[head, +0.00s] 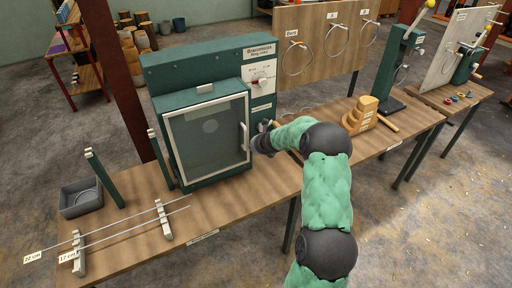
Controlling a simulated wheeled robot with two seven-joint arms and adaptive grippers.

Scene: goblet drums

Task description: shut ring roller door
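The ring roller (208,60) is a dark green machine standing on the wooden bench. My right gripper (258,143) is just right of the handle, at the door's right edge. Its fingers are small and partly hidden, so contact and opening are unclear. My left gripper is not in view.
A control panel with a dial (262,82) is right of the door. Long rods (120,232) lie on supports at the bench's left, near a grey bin (82,197). Wooden stepped blocks (361,115) and a green press (398,65) stand to the right.

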